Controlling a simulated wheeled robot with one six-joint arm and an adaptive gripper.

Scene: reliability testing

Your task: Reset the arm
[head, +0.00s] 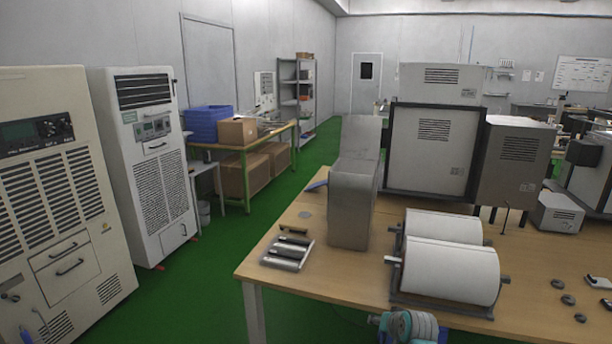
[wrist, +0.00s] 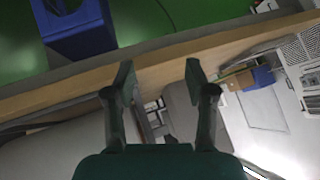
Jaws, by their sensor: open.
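My gripper (wrist: 159,74) shows in the wrist view, with its two dark fingers spread apart. Nothing is between the fingers. In the head view, a teal and grey part of my arm shows at the bottom edge, in front of the wooden table (head: 350,281). The gripper itself cannot be made out in the head view. The wrist view is strongly tilted, with a wooden edge (wrist: 62,89) crossing behind the fingers.
On the table stand a tall grey metal housing (head: 350,205), two white rollers (head: 451,270), a small tray of dark bars (head: 287,252) and several dark round pieces. A boxy machine (head: 431,152) stands behind. Green floor (head: 217,289) lies open at left, beside white cabinets (head: 150,165).

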